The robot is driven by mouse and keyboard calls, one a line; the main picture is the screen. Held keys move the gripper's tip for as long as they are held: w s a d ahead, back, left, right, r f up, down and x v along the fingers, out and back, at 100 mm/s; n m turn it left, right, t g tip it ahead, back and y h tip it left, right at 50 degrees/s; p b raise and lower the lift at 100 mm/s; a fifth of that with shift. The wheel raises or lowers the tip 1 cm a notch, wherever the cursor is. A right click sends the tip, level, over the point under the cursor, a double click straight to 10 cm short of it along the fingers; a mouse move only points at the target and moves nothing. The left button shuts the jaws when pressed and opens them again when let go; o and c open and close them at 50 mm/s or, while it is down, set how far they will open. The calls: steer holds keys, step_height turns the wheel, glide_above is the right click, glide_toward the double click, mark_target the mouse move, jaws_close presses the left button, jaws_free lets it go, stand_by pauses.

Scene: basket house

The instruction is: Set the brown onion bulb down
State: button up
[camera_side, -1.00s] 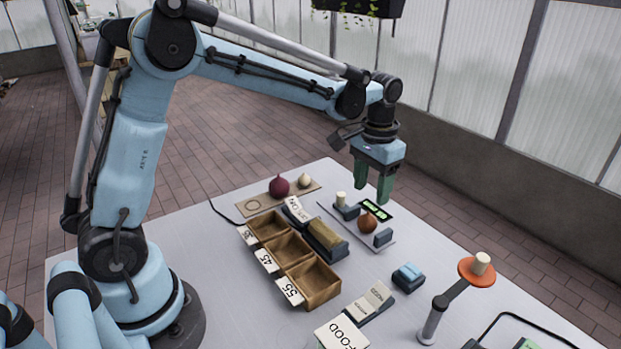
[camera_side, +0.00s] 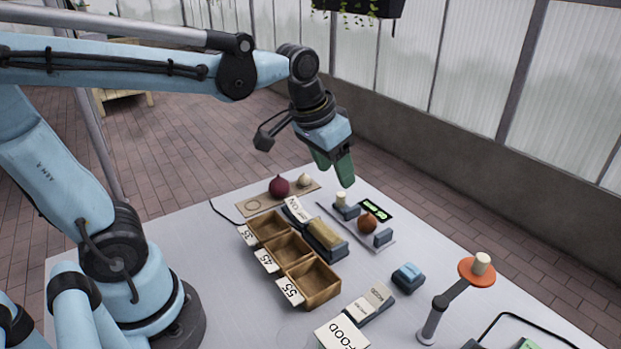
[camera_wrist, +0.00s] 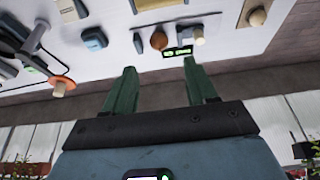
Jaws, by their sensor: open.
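The brown onion bulb (camera_side: 368,223) rests on a small grey plate-like stand (camera_side: 352,232) between two upright blocks on the table. It also shows in the wrist view (camera_wrist: 159,41). My gripper (camera_side: 334,174) is open and empty, up above the table to the left of the onion in the side view and apart from it. In the wrist view my two green fingers (camera_wrist: 158,80) are spread with nothing between them.
A red onion (camera_side: 279,187) and a pale bulb (camera_side: 304,180) sit on a wooden board (camera_side: 258,204). Three wooden bins (camera_side: 318,283) with number cards stand in front. An orange disc on a post (camera_side: 477,271) is at the right. A lit green display (camera_side: 375,208) lies behind the onion.

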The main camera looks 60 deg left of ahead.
steer(key=s+f+t, duration=0.3)
steer(key=s, duration=0.3)
steer(key=shift+a, duration=0.2)
